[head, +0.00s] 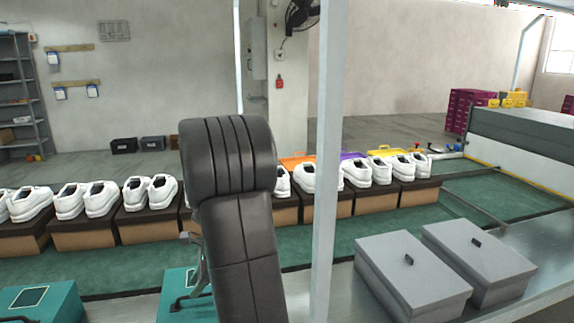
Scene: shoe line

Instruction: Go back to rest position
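My arm (238,225), a thick dark padded link, rises through the middle of the head view. My gripper cannot be made out; the arm link covers the area behind it. A row of white shoes (101,199) sits in pairs on brown boxes (85,236) along the green line. Part of the row is hidden behind my arm and behind a pale upright post (327,160).
Two grey lidded boxes (413,270) with dark knobs stand on the metal table at the right front. Teal boxes (45,302) lie at the lower left. Orange (297,160), purple and yellow trays are behind the shoes. Maroon boxes (467,108) are stacked far right.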

